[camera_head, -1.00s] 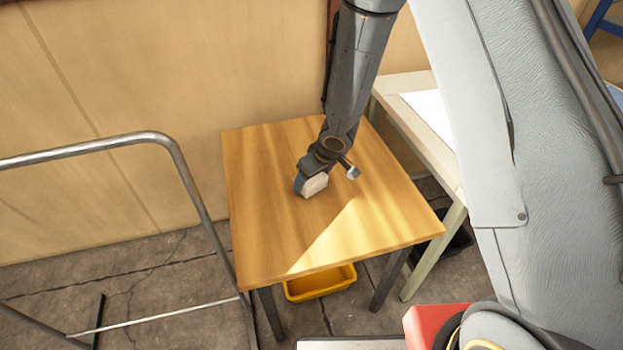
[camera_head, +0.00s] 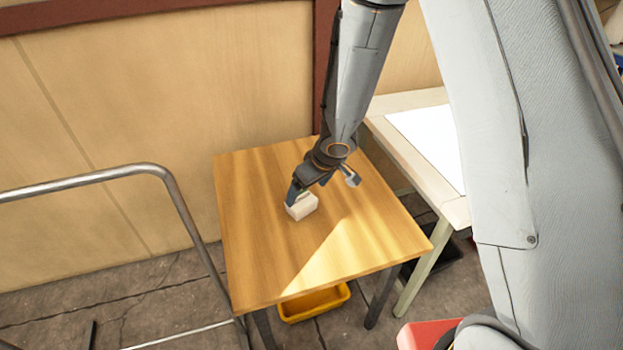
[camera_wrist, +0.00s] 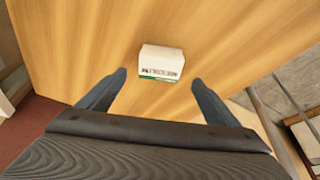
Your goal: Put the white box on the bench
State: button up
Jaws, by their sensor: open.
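The white box (camera_head: 302,207), small with dark and green print on one side, rests on the wooden bench top (camera_head: 255,245). My gripper (camera_head: 294,194) is just above and beside the box at its far side in the head view. In the wrist view the box (camera_wrist: 161,64) sits beyond the tips of my gripper (camera_wrist: 157,76), centred between the two spread fingers with clear gaps on both sides. The gripper is open and holds nothing. In the head view only part of the fingers shows, and contact there cannot be told.
A pale table (camera_head: 415,150) with a white sheet stands close on the right. A metal rail frame (camera_head: 90,180) is at the left. A yellow bin (camera_head: 315,302) is on the floor under the wooden top. The wall is behind. Most of the wooden top is bare.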

jog(key=s+d+r+m+t+h+p, duration=0.1)
jog(key=s+d+r+m+h+p, duration=0.2)
jog(key=d+r, duration=0.95)
jog(key=s+d+r+m+g, duration=0.1)
jog(key=s+d+r+m, duration=0.1)
jog(key=s, duration=0.5)
jog(key=s+d+r+m+g+b, duration=0.1)
jog(key=s+d+r+m, duration=0.1)
jog(key=s, duration=0.5)
notch_tip(320, 180, up, 2)
jog(key=shift+s+d+r+m, duration=0.1)
jog(key=shift+s+d+m, duration=0.2)
jog(key=shift+d, duration=0.2)
notch_tip(320, 180, down, 7)
jog(key=g+b, duration=0.1)
jog(key=b, duration=0.5)
jog(key=shift+c, duration=0.5)
